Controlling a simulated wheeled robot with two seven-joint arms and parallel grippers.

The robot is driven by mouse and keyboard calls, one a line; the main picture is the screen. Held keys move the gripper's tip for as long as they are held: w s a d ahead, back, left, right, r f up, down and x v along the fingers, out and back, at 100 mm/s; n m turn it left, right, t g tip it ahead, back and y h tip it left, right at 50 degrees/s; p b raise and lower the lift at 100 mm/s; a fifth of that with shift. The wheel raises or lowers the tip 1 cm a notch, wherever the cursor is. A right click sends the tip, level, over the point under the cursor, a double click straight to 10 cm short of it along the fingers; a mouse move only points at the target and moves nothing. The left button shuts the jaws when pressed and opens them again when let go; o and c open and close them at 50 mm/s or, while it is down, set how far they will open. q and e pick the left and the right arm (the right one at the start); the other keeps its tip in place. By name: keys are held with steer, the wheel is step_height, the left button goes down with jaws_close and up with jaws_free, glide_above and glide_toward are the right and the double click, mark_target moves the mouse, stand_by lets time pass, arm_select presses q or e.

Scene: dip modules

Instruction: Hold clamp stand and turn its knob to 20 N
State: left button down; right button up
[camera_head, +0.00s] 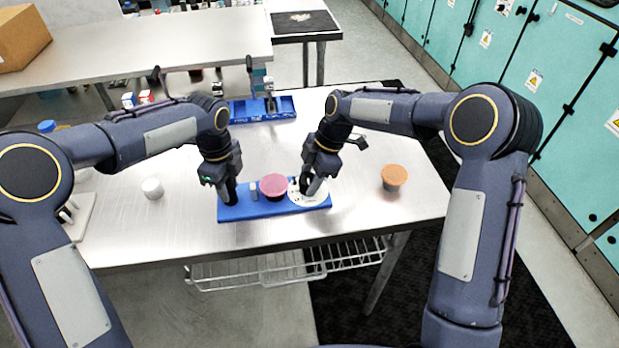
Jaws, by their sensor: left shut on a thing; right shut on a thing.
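The clamp stand is a long blue base (262,212) on the near middle of the steel table. A pink-topped round piece (273,184) sits on it, with a small grey block (254,189) to its left. A white dial disc (297,197) lies at its right end. My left gripper (230,198) is shut on the left end of the stand; its fingers hide the part held. My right gripper (308,188) points down over the dial and is shut on the knob, which its fingers mostly hide. The dial marks are too small to read.
An orange-topped cup (394,176) stands to the right, and a small white cup (152,188) to the left. A blue tray (282,114) with a small device lies at the back. A wire shelf (240,273) hangs under the table's front edge.

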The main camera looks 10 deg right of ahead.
steer(key=m+t, duration=0.1)
steer(key=m, duration=0.3)
steer(key=shift+s+t, duration=0.1)
steer(key=shift+t, duration=0.3)
steer(key=m+t, duration=0.1)
steer(key=m, duration=0.2)
steer(key=shift+m, duration=0.4)
steer(key=m+t+h, duration=0.1)
steer(key=m, duration=0.2)
steer(key=shift+s+a+m, duration=0.1)
steer(key=shift+m, duration=0.2)
steer(key=m+t+h, duration=0.1)
steer(key=m, duration=0.2)
steer(key=shift+a+m+h, duration=0.1)
steer(key=shift+m+h, duration=0.2)
steer(key=m+h, duration=0.1)
steer(key=m, duration=0.2)
steer(key=m+h, duration=0.1)
steer(key=m, duration=0.2)
steer(key=shift+t, duration=0.3)
steer(key=m+h, duration=0.2)
steer(key=m, duration=0.3)
steer(key=shift+a+m+g, duration=0.1)
steer(key=shift+m+g, duration=0.3)
